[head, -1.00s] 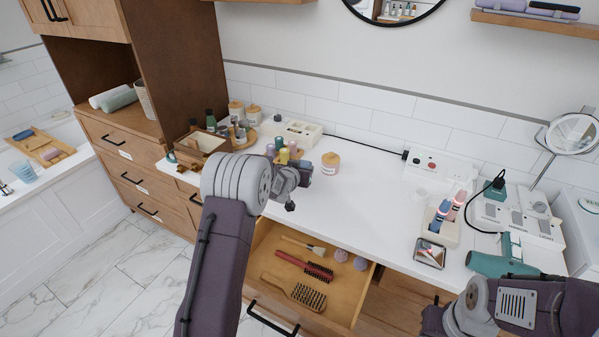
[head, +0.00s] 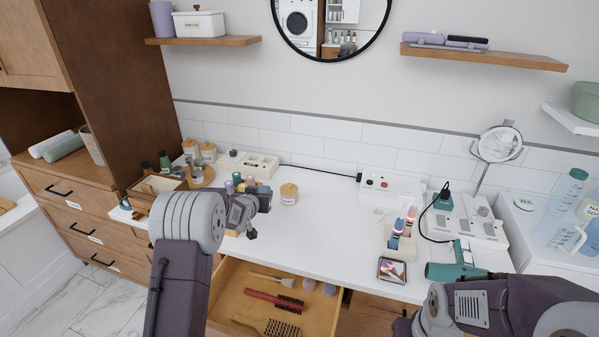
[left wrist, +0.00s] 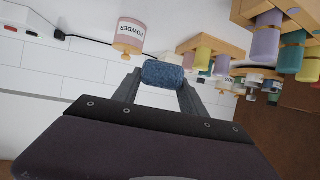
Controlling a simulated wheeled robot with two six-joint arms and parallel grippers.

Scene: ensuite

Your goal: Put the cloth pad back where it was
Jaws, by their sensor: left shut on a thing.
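The cloth pad (left wrist: 163,74) is a blue, speckled, roll-like piece. My left gripper (left wrist: 160,88) is shut on it, with a finger on each side, in the left wrist view. In the head view my left gripper (head: 254,206) is over the left part of the white counter (head: 330,215), and the dark blue pad shows only in part behind it. A powder jar (head: 289,194) stands just right of it, and also shows in the left wrist view (left wrist: 131,33). My right arm shows at the lower right, but its gripper fingers do not.
An open drawer (head: 232,308) with brushes lies below the left gripper. A bottle rack (left wrist: 215,48) is close by. A teal hair dryer (head: 458,266), a mirror and a holder crowd the right. The counter's middle is clear.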

